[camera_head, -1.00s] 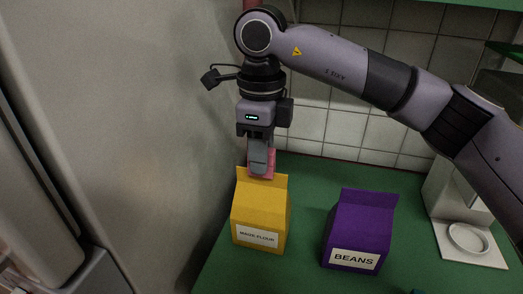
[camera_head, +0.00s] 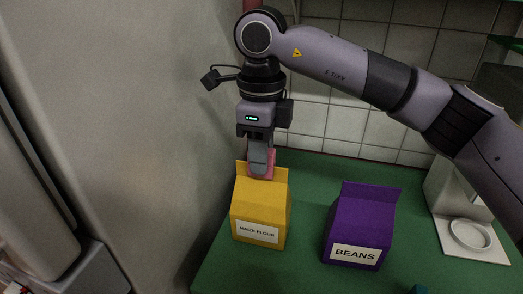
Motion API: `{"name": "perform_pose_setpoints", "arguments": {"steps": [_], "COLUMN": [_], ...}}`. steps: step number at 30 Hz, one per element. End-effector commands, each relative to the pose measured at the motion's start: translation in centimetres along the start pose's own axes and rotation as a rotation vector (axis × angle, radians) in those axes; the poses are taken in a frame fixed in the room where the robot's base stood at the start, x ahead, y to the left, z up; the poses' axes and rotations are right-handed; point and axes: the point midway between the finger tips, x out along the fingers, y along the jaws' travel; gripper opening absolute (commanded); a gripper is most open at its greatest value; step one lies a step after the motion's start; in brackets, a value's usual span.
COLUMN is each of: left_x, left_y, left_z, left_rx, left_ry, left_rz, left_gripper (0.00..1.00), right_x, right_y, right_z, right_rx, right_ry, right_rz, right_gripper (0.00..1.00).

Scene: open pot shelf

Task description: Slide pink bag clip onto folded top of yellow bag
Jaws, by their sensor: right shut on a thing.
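The yellow bag (camera_head: 260,210), labelled as flour, stands upright on the green counter with its folded top standing up. My right gripper (camera_head: 259,165) points down over the top of this bag and is shut on the pink bag clip (camera_head: 271,166). The clip is mostly hidden behind the fingers. Its lower end overlaps the bag's upper edge in the picture; I cannot tell whether it is around the fold or behind it. My left gripper is out of view.
A purple bag (camera_head: 358,225) labelled BEANS stands to the right on the green counter (camera_head: 308,190). A grey-white appliance (camera_head: 458,200) with a round dish (camera_head: 470,234) stands at the far right. A large pale cabinet side (camera_head: 130,120) rises close on the left.

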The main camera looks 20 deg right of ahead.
Motion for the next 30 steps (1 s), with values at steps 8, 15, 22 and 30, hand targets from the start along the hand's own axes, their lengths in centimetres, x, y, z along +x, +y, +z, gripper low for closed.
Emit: {"name": "perform_pose_setpoints", "arguments": {"steps": [8, 15, 22, 30], "left_x": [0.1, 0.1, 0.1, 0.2], "left_y": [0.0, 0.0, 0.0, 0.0], "left_z": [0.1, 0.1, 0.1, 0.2], "left_rx": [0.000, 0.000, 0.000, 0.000], "left_ry": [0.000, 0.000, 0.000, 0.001], "left_rz": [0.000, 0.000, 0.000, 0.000], "left_gripper": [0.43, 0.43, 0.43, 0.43], "right_x": [0.3, 0.3, 0.3, -2.3], "right_y": [0.0, 0.0, 0.0, 0.0], "right_z": [0.0, 0.0, 0.0, 0.0], "right_rx": [0.000, 0.000, 0.000, 0.001], "right_ry": [0.000, 0.000, 0.000, -0.002], "right_rz": [0.000, 0.000, 0.000, -0.002], "right_gripper": [0.00, 0.57, 0.57, 0.57]}}
